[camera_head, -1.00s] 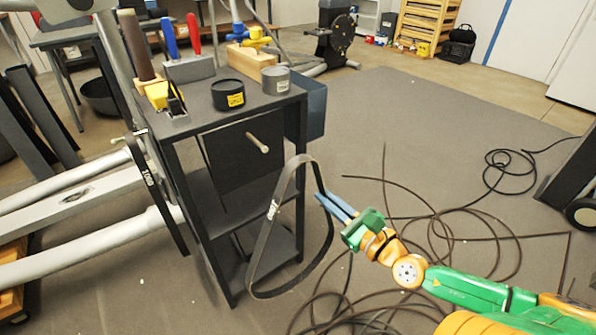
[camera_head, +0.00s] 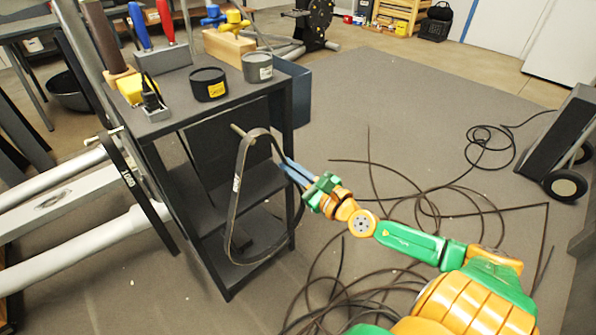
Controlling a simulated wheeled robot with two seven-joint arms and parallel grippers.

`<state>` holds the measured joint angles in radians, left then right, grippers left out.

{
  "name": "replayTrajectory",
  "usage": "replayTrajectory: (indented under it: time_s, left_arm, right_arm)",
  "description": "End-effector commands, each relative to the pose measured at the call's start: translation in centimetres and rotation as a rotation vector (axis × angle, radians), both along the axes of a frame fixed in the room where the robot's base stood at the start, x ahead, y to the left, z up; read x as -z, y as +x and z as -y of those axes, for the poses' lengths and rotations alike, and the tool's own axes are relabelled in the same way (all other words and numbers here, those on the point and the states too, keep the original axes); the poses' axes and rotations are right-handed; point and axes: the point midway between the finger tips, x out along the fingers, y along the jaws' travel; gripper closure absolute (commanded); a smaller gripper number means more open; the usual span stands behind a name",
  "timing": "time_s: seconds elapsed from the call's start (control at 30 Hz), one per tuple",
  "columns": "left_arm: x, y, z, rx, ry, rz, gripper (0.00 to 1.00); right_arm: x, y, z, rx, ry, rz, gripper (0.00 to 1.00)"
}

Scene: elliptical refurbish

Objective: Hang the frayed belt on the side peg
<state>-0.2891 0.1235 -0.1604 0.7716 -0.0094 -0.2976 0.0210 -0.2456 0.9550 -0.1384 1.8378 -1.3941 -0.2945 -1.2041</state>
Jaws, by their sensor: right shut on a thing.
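The frayed belt (camera_head: 233,215) is a dark loop with a small pale patch on its left side. It hangs down in front of the black cart's (camera_head: 203,203) open side. My right gripper (camera_head: 287,167) is shut on the belt's upper right side, its blue fingers pointing up and left. The side peg (camera_head: 238,130), a pale rod, sticks out from the cart's dark panel. The belt's top bend overlaps the peg's outer end. I cannot tell whether the loop is around the peg or just in front of it. My left gripper is not in view.
Another dark belt (camera_head: 140,188) with white lettering hangs at the left by the grey frame. Two round tins (camera_head: 209,84) and tool holders stand on the cart top. Black cable (camera_head: 430,205) lies coiled on the floor. A wheeled black object (camera_head: 562,140) stands at right.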

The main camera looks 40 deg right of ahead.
Motion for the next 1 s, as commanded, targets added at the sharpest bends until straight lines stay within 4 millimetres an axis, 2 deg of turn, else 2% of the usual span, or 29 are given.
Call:
replayTrajectory:
  time_s: [0.47,0.5,0.7,1.0]
  left_arm:
    - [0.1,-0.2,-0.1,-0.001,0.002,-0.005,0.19]
    - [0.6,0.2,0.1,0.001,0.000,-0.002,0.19]
    - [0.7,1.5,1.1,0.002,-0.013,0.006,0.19]
    - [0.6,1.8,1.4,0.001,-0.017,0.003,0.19]
  right_arm:
    - [0.2,4.1,-0.4,-0.001,0.001,0.002,1.00]
    - [0.8,4.3,-0.4,-0.001,0.001,0.002,1.00]
    - [1.8,5.0,-0.4,-0.001,0.001,0.001,1.00]
    - [1.9,5.2,-0.5,-0.001,0.000,0.001,1.00]
